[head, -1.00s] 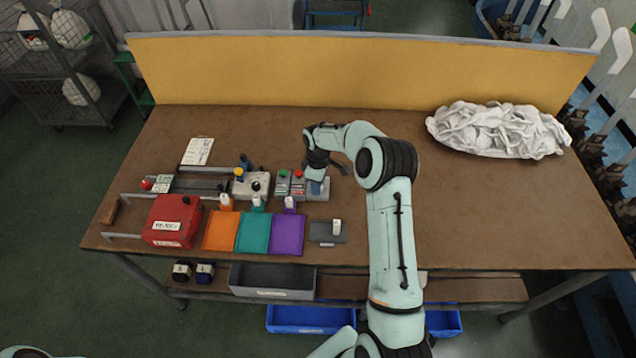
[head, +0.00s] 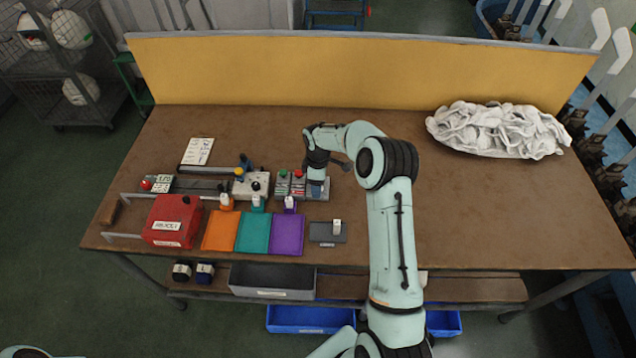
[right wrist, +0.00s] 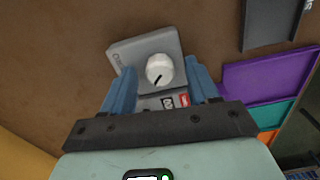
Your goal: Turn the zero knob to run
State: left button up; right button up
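The white round zero knob (right wrist: 159,68) sits on a grey box (right wrist: 128,52) in the right wrist view. Its black pointer line points to the lower left in that picture, roughly toward a black-and-white label (right wrist: 168,102); a red label (right wrist: 184,99) is beside that one. My right gripper (right wrist: 160,66) has its two blue fingers apart, one on each side of the knob, with small gaps showing. In the head view my right gripper (head: 317,187) is over the grey box (head: 326,193), and it hides the knob. My left gripper is not in view.
Left of the box are modules with green and red buttons (head: 290,184), a white module with a black knob (head: 252,186) and a red box (head: 172,220). Orange, teal and purple pads (head: 287,234) lie in front.

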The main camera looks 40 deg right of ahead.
notch_tip(320, 180, up, 14)
jog(key=shift+f, duration=0.25)
dwell(0.5)
dwell(0.4)
